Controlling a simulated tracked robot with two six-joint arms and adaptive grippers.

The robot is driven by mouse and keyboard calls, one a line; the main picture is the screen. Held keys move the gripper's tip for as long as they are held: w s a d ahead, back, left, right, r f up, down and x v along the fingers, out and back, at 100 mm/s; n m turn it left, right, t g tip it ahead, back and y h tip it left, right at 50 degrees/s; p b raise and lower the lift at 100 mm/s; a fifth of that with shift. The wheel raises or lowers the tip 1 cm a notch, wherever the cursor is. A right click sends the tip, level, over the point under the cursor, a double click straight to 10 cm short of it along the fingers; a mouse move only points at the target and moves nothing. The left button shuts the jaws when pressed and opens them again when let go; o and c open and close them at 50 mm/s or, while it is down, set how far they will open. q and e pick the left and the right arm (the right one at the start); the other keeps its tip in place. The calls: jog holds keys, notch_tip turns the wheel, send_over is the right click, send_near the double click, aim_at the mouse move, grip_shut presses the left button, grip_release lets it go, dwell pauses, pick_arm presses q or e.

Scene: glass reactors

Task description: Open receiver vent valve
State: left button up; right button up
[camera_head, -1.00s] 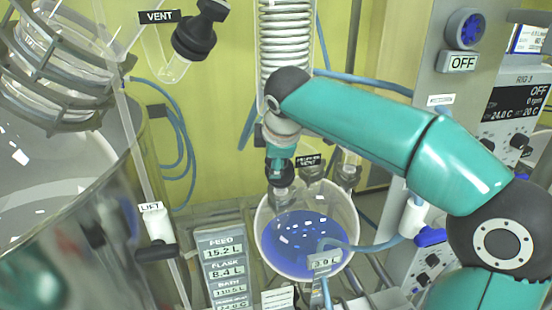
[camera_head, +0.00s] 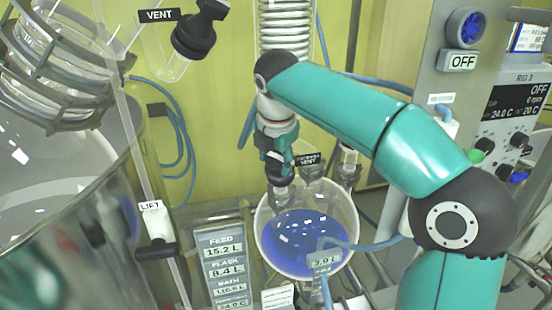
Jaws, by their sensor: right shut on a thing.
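The receiver is a round glass flask (camera_head: 264,222) holding blue liquid (camera_head: 300,245), low in the middle of the picture. A dark label reading VENT (camera_head: 307,160) marks the fittings at its top. My right gripper (camera_head: 281,180) points down just left of this label, at the flask's neck. It is shut on the receiver vent valve, whose handle is mostly hidden by the fingers and wrist. I cannot read the valve's angle. My left gripper is not in view.
Another vent cap (camera_head: 194,38) with its own VENT label (camera_head: 159,15) is at upper left. A large glass vessel fills the left side, beside the LIFT handle (camera_head: 157,248). A readout panel (camera_head: 222,265) stands left of the flask. The control cabinet (camera_head: 440,80) is at right.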

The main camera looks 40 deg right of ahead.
jog(key=shift+a+f+n, duration=0.1)
jog(key=shift+n, duration=0.5)
jog(key=o, duration=1.2)
jog(key=shift+c, duration=0.2)
jog(key=v, duration=1.2)
jog(key=shift+w, duration=0.15)
